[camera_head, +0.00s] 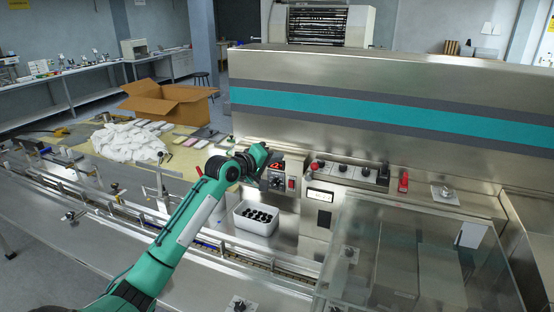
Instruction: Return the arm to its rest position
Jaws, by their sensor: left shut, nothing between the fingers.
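My left arm is green and black and reaches up from the lower left across the machine's steel deck. Its wrist bends to the right in front of the control panel (338,172). My left gripper (264,180) is small and dark at the arm's end, close to a small box with a red display (277,168). It is shut and empty; I cannot tell whether it touches the box. My right arm and gripper do not show.
A white bin (256,226) with black parts stands just below the gripper. A clear guard (420,255) covers the right front. A conveyor channel (125,208) runs under the arm.

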